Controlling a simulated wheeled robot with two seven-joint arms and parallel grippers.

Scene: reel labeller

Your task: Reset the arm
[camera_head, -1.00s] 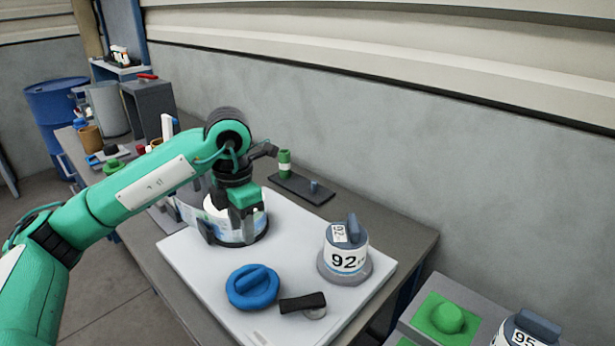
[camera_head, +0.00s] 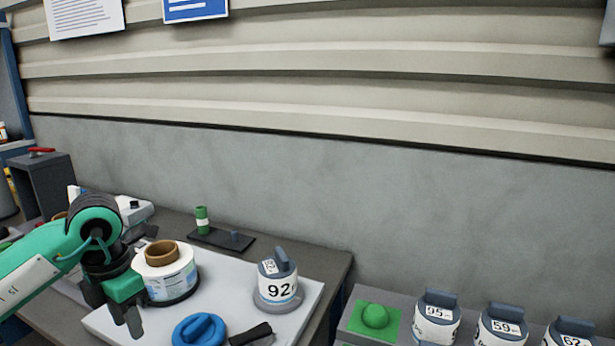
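My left gripper (camera_head: 114,309) is at the lower left of the head view, at the end of my green arm. Its two dark fingers are spread apart and nothing shows between them. A white label reel (camera_head: 170,284) with a brown core stands upright on a dark round base on the white board (camera_head: 220,288), just to the right of the gripper. The gripper overlaps the reel's left edge in the picture; I cannot tell if they touch. My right gripper is not in view.
A blue knob (camera_head: 199,330) and a black-handled piece (camera_head: 250,334) lie at the board's front. A unit marked 92 (camera_head: 278,284) stands at its right. Behind is a dark plate with a green cylinder (camera_head: 202,221). A green button (camera_head: 375,315) and several numbered units (camera_head: 436,320) stand at right.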

